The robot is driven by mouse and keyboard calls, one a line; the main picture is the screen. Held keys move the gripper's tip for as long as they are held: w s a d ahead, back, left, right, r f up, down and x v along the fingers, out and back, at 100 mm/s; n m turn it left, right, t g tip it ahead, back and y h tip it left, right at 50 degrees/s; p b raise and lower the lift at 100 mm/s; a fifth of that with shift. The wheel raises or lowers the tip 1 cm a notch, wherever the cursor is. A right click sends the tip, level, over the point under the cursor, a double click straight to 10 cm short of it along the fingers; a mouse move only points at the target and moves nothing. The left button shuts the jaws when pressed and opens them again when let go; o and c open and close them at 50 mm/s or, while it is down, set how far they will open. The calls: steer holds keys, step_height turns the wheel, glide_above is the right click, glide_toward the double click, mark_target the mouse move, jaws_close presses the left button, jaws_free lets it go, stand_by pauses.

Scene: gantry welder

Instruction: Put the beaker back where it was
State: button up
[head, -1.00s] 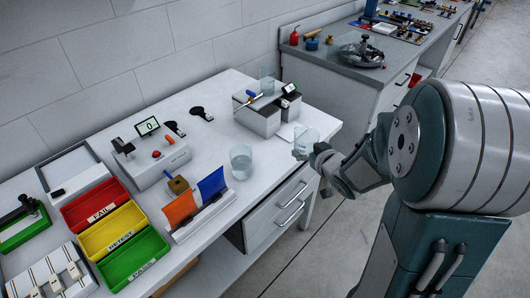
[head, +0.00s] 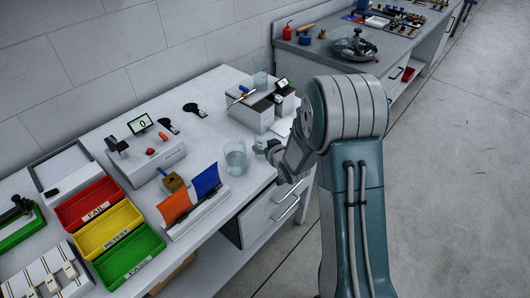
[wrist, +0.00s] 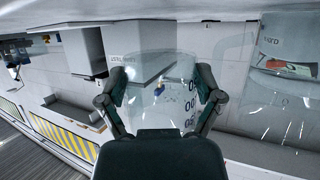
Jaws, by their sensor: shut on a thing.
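My gripper (head: 270,150) is shut on a clear glass beaker (wrist: 155,88), with a finger on each side of it in the wrist view. In the head view my arm partly hides this held beaker, by the front edge of the white bench (head: 150,215). A second clear beaker (head: 236,158) stands upright on the bench just left of my gripper. A large glass wall, probably this second beaker, shows at the right of the wrist view (wrist: 285,90). I cannot tell whether the held beaker touches the bench.
Grey boxes (head: 254,112) with a small display stand behind my gripper. Orange and blue flaps (head: 190,192) on a stand are left of the second beaker. Red, yellow and green bins (head: 107,232) lie further left. Drawers (head: 275,213) are below the bench's front edge.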

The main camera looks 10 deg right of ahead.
steer(key=shift+f, duration=1.6)
steer(key=shift+f, duration=0.1)
steer(key=o, duration=0.9)
